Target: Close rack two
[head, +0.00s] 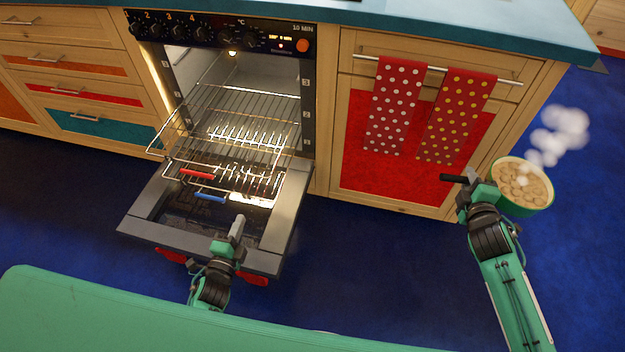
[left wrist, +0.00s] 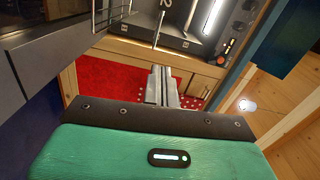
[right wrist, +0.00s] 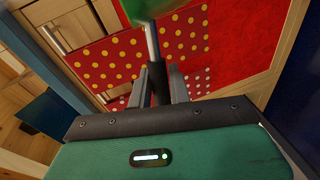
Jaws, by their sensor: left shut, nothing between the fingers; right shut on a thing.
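The oven (head: 308,100) stands with its door (head: 270,228) folded down. Two wire racks appear pulled out over the door: an upper rack (head: 232,108) and a lower one near the door. A red grip (head: 197,175) and a blue grip (head: 210,198) show at their fronts; I cannot tell surely which rack each belongs to. My left gripper (head: 238,226) is shut and empty in front of the racks, over the door's outer part. My right gripper (head: 474,183) is shut on the black handle (head: 453,178) of a steaming green saucepan (head: 548,205), held off to the right.
Two dotted towels (head: 395,105) (head: 455,115) hang from a rail on the red cupboard right of the oven. Drawers (head: 85,95) are left of it. The blue counter (head: 400,20) runs above. Blue floor lies open between my arms. A green surface (head: 120,320) fills the lower left.

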